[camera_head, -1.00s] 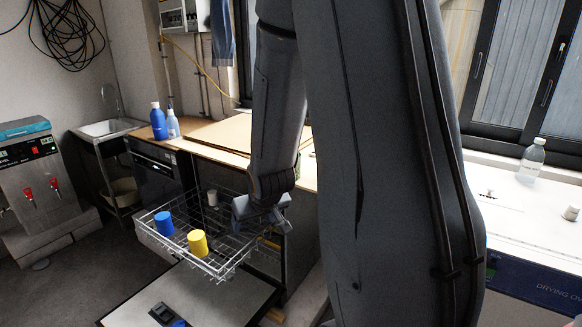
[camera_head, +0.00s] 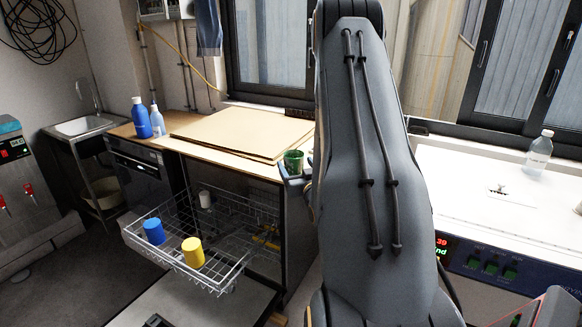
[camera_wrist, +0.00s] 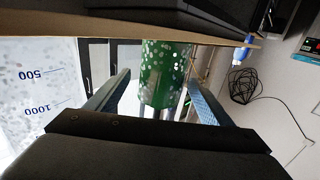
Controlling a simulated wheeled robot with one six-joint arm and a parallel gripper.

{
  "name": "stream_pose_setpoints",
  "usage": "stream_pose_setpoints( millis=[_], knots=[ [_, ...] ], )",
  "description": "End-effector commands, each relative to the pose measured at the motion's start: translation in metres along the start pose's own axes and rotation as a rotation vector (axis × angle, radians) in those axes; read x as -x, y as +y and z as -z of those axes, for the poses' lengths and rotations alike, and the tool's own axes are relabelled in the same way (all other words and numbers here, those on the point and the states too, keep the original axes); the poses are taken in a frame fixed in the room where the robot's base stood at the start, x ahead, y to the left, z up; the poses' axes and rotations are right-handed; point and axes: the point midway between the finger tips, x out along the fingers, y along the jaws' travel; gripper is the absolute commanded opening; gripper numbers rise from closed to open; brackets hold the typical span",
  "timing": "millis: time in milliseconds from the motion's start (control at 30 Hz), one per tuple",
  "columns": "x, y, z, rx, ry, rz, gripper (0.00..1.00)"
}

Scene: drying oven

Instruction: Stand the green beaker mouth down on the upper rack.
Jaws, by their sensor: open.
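The green beaker (camera_head: 293,163) stands on the wooden counter at its right front, mostly clear of my arm in the head view. Its open mouth appears to face up. In the wrist view the green beaker (camera_wrist: 165,75) shows between the two fingers of my gripper (camera_wrist: 160,78). My gripper is open, with a gap on each side of the beaker. In the head view only a bit of my gripper (camera_head: 291,178) shows beside the beaker; my arm hides the rest. The upper rack (camera_head: 215,288) is a pulled-out wire basket, lower and to the left.
The rack holds a blue cup (camera_head: 153,231), a yellow cup (camera_head: 193,252) and a white cup (camera_head: 206,199). A brown board (camera_head: 240,130) and blue bottle (camera_head: 141,118) are on the counter. A clear graduated vessel (camera_wrist: 35,95) is close on the wrist view's left.

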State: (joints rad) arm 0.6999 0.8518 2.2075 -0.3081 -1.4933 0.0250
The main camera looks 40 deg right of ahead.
Motion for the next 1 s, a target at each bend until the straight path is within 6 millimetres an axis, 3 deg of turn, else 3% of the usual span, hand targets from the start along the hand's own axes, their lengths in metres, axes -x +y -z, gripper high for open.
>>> stream_pose_setpoints(
  millis=[533, 833, 867, 1000],
  knots=[
    [-0.06, -0.002, 0.008, 0.0, 0.0, 0.0, 0.74],
    [-0.066, -0.001, 0.006, 0.0, -0.001, -0.001, 0.74],
    [-0.066, -0.001, 0.006, 0.0, -0.001, -0.001, 0.73],
    [-0.066, -0.001, 0.006, 0.0, -0.001, -0.001, 0.49]
  ],
)
